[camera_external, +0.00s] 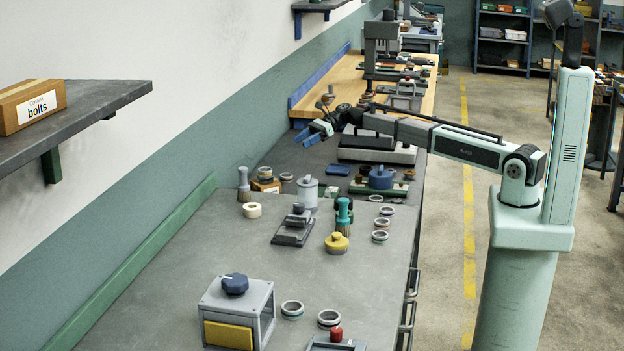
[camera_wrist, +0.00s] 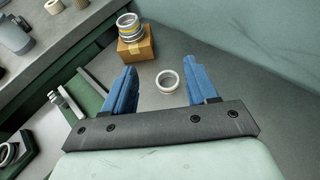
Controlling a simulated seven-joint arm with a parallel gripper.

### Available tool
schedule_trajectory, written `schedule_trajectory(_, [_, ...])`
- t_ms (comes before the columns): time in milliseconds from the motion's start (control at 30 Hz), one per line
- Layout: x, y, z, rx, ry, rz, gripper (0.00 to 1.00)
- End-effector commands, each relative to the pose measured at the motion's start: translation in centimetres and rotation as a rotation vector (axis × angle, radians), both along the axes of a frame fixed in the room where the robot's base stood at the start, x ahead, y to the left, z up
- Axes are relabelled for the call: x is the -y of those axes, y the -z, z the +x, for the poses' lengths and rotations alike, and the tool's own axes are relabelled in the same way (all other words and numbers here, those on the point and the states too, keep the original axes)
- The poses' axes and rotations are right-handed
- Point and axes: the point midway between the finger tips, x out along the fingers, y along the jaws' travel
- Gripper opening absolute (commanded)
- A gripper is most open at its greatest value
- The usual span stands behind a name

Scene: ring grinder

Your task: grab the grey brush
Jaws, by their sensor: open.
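The grey brush (camera_external: 244,184) stands upright on the workbench in the external view, near the wall side, just left of a small cardboard box. In the wrist view I cannot make it out for certain; a small grey piece is cut off at the top edge. My gripper (camera_external: 317,133) has blue fingers and hangs above the bench, up and to the right of the brush and well apart from it. In the wrist view my gripper (camera_wrist: 157,85) is open, with nothing held between its fingers.
A cardboard box (camera_wrist: 134,47) with stacked rings stands beside the brush. A loose ring (camera_wrist: 168,83) lies closer to my gripper. A tape roll (camera_external: 252,210), a grey canister (camera_external: 308,191) and a teal-handled brush (camera_external: 343,212) stand around. The wall (camera_external: 200,130) borders the bench.

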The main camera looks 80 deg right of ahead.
Motion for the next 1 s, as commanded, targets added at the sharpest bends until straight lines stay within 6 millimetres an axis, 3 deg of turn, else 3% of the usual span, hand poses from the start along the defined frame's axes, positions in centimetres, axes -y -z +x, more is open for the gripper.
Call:
schedule_trajectory(100, [0.0,-2.7,0.1,0.002,0.0,-0.002,0.58])
schedule_trajectory(233, [-0.5,-4.9,0.1,0.004,-0.001,0.0,0.58])
schedule_trajectory(567, [-10.2,-4.9,1.8,0.125,0.03,0.051,0.58])
schedule_trajectory(767, [-18.2,-5.2,2.2,0.209,0.071,0.102,0.58])
schedule_trajectory(1000, [-27.7,-5.3,1.1,0.285,0.148,0.171,0.58])
